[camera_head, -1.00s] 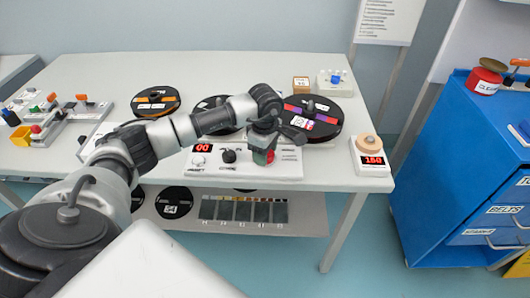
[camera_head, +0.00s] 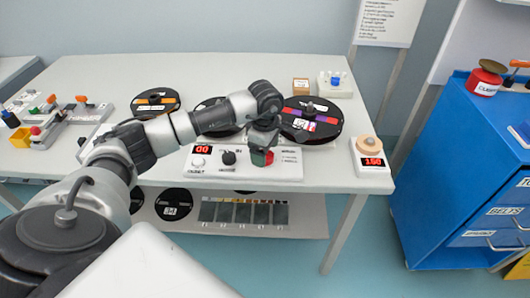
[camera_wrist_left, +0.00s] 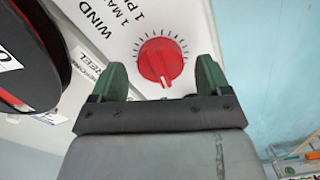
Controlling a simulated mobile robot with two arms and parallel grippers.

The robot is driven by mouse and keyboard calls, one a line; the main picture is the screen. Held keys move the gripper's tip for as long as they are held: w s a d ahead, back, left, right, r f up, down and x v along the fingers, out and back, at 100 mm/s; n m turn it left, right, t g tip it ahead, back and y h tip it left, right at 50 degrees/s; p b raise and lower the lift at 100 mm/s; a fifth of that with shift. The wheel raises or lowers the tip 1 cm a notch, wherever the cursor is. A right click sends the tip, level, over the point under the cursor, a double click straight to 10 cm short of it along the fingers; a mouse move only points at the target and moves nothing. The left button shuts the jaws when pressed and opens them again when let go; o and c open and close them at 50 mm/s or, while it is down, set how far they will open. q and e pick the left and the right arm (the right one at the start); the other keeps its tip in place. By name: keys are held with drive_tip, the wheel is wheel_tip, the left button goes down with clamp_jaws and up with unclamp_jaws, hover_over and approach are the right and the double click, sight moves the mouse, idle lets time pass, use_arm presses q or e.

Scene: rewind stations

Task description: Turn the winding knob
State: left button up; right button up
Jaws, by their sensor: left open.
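The winding knob (camera_wrist_left: 160,60) is a red round dial on a white panel with tick marks and the printed word WIND. In the wrist view it lies between and beyond my left gripper's (camera_wrist_left: 160,78) two green fingertips, with a gap on each side. Its white pointer mark faces my gripper. In the head view the knob (camera_head: 269,158) shows partly behind my left gripper (camera_head: 262,156), at the right part of the white control box (camera_head: 290,164). My left gripper is open and empty. My right gripper is not in view.
A scale reading 150 (camera_head: 374,172) stands at the right table edge. A blue cabinet (camera_head: 455,150) is farther right. The table's (camera_head: 110,72) back left is bare.

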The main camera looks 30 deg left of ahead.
use_arm(q)
wheel_tip(320, 180, up, 10)
drive_tip(key=shift+f+b, duration=0.25)
drive_tip(key=shift+b, duration=0.05)
drive_tip(key=shift+d, duration=0.1)
idle(0.3)
